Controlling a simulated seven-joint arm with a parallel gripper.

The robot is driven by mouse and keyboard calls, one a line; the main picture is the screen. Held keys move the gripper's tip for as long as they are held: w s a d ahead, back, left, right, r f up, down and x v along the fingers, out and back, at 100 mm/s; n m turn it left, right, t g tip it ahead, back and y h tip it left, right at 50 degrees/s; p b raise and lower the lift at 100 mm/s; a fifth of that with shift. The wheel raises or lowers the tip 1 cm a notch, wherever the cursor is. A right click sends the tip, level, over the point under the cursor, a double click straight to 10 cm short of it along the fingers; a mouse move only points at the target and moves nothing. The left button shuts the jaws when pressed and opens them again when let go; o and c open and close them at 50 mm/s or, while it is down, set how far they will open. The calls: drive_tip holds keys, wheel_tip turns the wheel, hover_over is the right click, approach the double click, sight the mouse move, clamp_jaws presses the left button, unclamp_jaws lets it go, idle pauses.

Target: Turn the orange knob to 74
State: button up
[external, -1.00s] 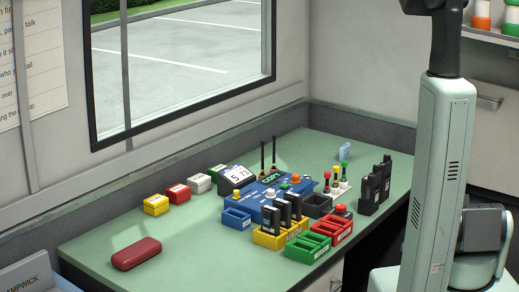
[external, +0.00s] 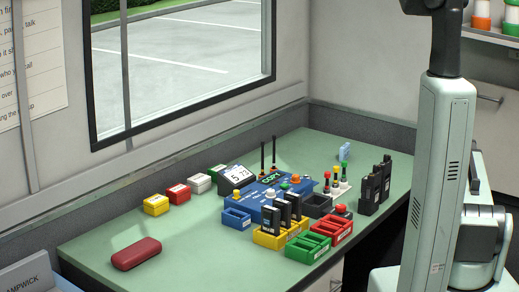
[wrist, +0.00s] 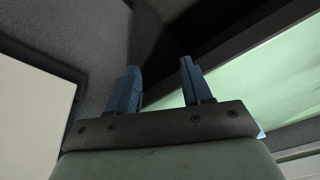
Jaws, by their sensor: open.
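The gripper is outside the external view.
Several radios (external: 290,207) stand in a yellow rack (external: 267,239). Green (external: 307,248) and red (external: 335,232) trays sit at the front edge. Two antennas (external: 274,155) rise behind the console. A red case (external: 136,253) lies front left.

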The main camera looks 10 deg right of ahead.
wheel_tip(320, 180, up, 3)
drive_tip(key=w, duration=0.1)
wheel_tip(320, 180, up, 15)
drive_tip(key=n+g+y, duration=0.3)
drive_tip(key=n, duration=1.2)
hover_over(296, 178)
drive_tip(key=w+d, duration=0.1)
drive_tip(key=d, duration=0.5)
drive_tip(key=x, duration=1.2)
drive_tip(key=shift+w+f, duration=0.25)
clamp_jaws()
